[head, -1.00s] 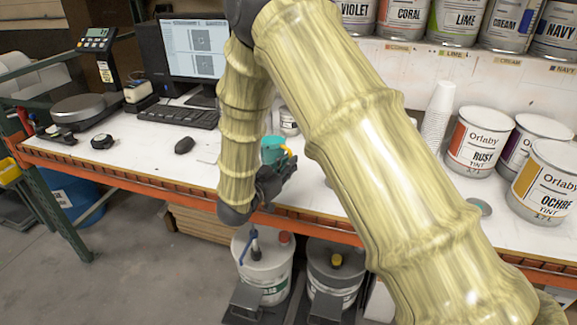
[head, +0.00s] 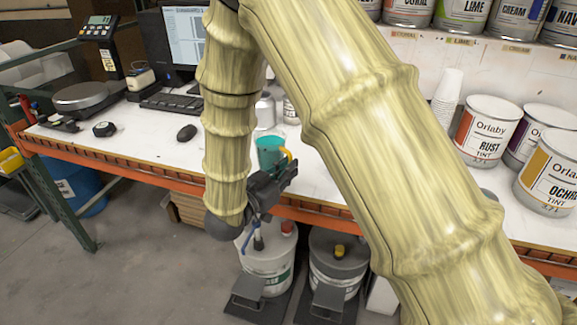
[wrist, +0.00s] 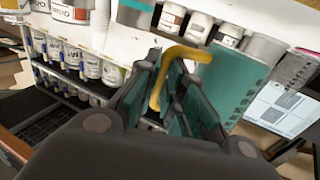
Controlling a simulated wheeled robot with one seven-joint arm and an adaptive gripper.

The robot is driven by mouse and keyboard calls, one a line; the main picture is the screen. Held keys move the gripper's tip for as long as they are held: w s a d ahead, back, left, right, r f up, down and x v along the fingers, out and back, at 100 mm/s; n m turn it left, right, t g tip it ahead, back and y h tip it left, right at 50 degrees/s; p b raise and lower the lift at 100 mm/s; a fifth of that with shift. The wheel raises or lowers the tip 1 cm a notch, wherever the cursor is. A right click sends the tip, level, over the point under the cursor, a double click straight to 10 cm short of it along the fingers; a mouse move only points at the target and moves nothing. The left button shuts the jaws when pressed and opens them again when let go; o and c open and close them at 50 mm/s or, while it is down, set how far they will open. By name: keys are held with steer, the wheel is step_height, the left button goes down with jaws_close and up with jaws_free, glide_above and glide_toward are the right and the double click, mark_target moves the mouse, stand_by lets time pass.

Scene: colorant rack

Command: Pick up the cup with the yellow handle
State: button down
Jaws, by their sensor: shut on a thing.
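The teal cup (head: 270,150) with the yellow handle (head: 287,156) is near the front edge of the white bench in the head view. In the wrist view the cup (wrist: 228,82) is tilted, with its yellow handle (wrist: 160,85) between the fingers. My gripper (head: 282,172) is shut on the handle, just in front of the cup. It also shows in the wrist view (wrist: 165,95). Whether the cup's base touches the bench is hidden in the head view by my gripper and arm.
Paint cans, including a Rust can (head: 480,130), stand on the right of the bench (head: 150,150). A stack of white cups (head: 447,98) is beside them. A mouse (head: 187,133), keyboard (head: 170,103) and scale (head: 82,97) are at left. White buckets (head: 265,270) stand below the front edge.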

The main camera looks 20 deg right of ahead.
steer(key=s, duration=0.1)
steer(key=s+a, duration=0.1)
steer(key=s, duration=0.2)
steer(key=shift+s+a+r+b, duration=0.2)
steer(key=shift+s+a+b, duration=0.05)
steer(key=shift+a+b, duration=0.15)
